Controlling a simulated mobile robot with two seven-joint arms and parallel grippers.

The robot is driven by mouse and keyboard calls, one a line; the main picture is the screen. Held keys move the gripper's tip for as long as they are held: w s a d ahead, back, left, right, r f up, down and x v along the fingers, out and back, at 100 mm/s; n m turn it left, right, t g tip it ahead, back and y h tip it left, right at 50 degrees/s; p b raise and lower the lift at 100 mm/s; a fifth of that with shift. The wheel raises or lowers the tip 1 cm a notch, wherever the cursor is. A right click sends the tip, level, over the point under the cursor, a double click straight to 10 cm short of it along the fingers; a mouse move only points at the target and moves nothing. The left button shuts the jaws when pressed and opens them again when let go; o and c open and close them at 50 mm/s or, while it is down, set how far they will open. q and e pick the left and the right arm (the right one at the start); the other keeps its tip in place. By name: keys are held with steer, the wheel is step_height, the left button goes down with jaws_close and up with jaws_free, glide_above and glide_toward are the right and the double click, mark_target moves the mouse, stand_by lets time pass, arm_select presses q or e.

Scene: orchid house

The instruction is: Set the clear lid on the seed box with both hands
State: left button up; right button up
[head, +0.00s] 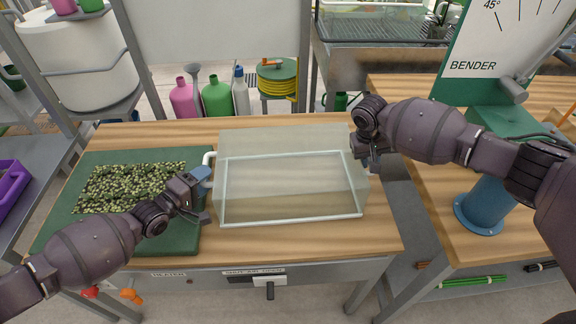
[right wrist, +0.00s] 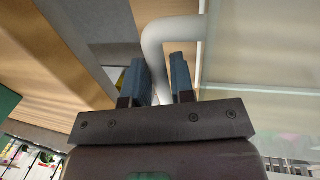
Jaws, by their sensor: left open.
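The clear lid (head: 292,190) is a see-through box with pale edges, on the wooden bench right of the seed box. It has a white tube handle on its left end (head: 208,158); the right end's handle (right wrist: 158,45) shows in the right wrist view. The seed box, a green tray (head: 120,228) of speckled green seedlings, is uncovered. My left gripper (head: 203,196) is open beside the lid's left end, its fingers apart near the handle. My right gripper (head: 372,155) is at the lid's right end, its blue fingers (right wrist: 160,82) closed about the handle.
A green bender (head: 510,125) with a blue cylinder (head: 485,208) stands on the right-hand bench. Bottles (head: 215,97) and a yellow hose reel (head: 278,78) stand behind the bench. Bare wood (head: 300,245) shows in front of the lid.

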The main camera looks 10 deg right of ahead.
steer(key=shift+c, duration=0.2)
arm_select(q)
steer(key=c, duration=0.5)
arm_select(e)
jaws_close()
arm_select(q)
jaws_close()
steer(key=shift+r, duration=0.1)
arm_select(e)
steer(key=shift+r, duration=0.1)
